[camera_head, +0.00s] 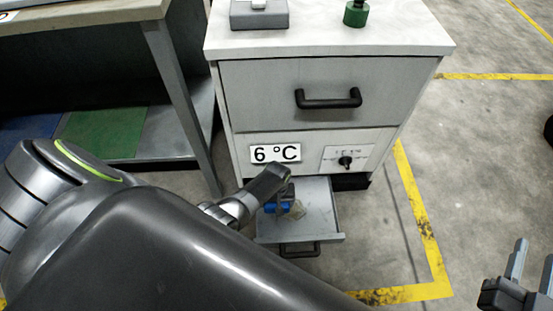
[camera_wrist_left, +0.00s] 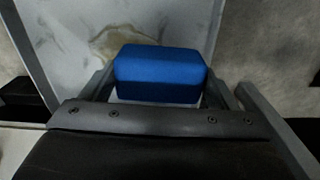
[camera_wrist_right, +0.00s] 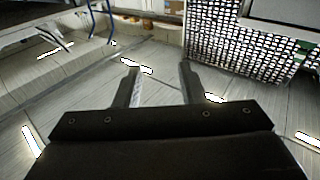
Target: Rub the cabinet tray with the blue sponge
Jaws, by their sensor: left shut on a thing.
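The cabinet tray (camera_head: 325,222) is a grey pull-out tray low on the cabinet, slid out toward me, with a black handle on its front. A brownish stain (camera_head: 298,210) marks its surface and also shows in the left wrist view (camera_wrist_left: 125,40). My left gripper (camera_head: 280,200) is over the tray, shut on the blue sponge (camera_wrist_left: 160,75). The sponge also shows in the head view (camera_head: 278,208), partly hidden by the gripper. It is over or on the tray beside the stain; contact is hard to tell. My right gripper (camera_head: 532,268) is open and empty, off to the right, away from the cabinet.
The white cabinet (camera_head: 290,80) has a closed upper drawer (camera_head: 270,90), a 6 °C label and a dark knob. A grey box (camera_head: 259,14) and a green object (camera_head: 356,13) stand on top. A workbench (camera_head: 80,14) stands left.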

